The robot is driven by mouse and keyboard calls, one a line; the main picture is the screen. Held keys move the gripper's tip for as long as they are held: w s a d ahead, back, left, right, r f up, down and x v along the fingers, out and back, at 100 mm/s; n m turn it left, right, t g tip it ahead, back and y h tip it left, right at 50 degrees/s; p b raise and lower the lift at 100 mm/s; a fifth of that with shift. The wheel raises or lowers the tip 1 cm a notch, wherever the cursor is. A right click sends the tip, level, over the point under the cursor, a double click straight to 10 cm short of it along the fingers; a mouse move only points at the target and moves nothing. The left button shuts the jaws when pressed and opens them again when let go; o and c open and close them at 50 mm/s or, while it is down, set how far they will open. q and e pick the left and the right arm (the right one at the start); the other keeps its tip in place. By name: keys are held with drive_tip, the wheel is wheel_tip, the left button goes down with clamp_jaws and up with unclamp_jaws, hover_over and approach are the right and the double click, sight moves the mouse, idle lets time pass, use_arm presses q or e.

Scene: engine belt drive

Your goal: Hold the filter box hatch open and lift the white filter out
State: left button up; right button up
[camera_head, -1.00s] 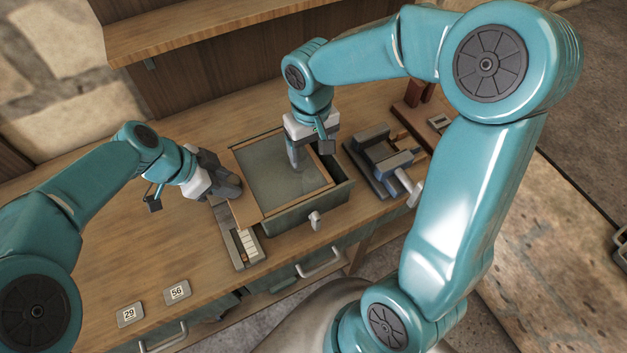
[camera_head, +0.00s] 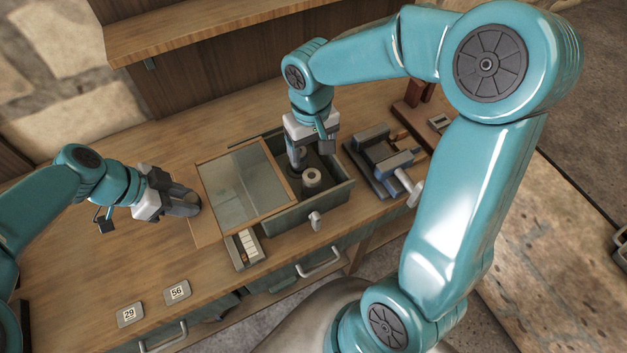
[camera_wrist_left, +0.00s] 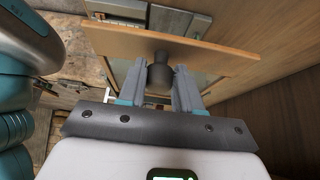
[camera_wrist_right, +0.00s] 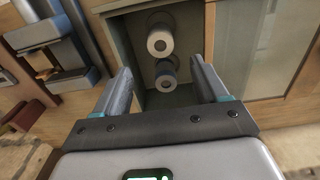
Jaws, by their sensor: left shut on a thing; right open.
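The filter box (camera_head: 322,206) is a grey box with a sliding wood-framed glass hatch (camera_head: 240,190), slid left so its right part is open. My left gripper (camera_head: 188,203) is shut on the hatch's dark knob (camera_wrist_left: 160,76). Inside the opening stands a white round filter (camera_head: 312,176) with a centre hole; it also shows in the right wrist view (camera_wrist_right: 160,41). A second roll with a bluish ring (camera_wrist_right: 167,82) stands beside it, partly hidden in the head view. My right gripper (camera_head: 297,166) is open and empty, pointing down over the opening, its jaws nearer the bluish roll.
A grey vise-like device (camera_head: 385,165) stands just right of the box. A small tray with white pieces (camera_head: 245,247) lies in front of the hatch. Number tags 29 (camera_head: 130,314) and 56 (camera_head: 177,292) lie at the front left. The bench behind the box is clear.

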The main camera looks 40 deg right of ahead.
sight(312, 175)
use_arm(q)
drive_tip(key=shift+w+a+r, duration=0.15)
drive_tip(key=shift+w+a, duration=0.15)
drive_tip(key=shift+a, duration=0.2)
use_arm(e)
drive_tip(key=shift+f, duration=5)
use_arm(q)
drive_tip(key=shift+r, duration=0.1)
use_arm(e)
drive_tip(key=shift+c, duration=0.3)
drive_tip(key=c, duration=0.8)
wheel_tip(312, 175, up, 13)
drive_tip(key=shift+f, duration=0.2)
use_arm(q)
drive_tip(key=shift+d, duration=0.15)
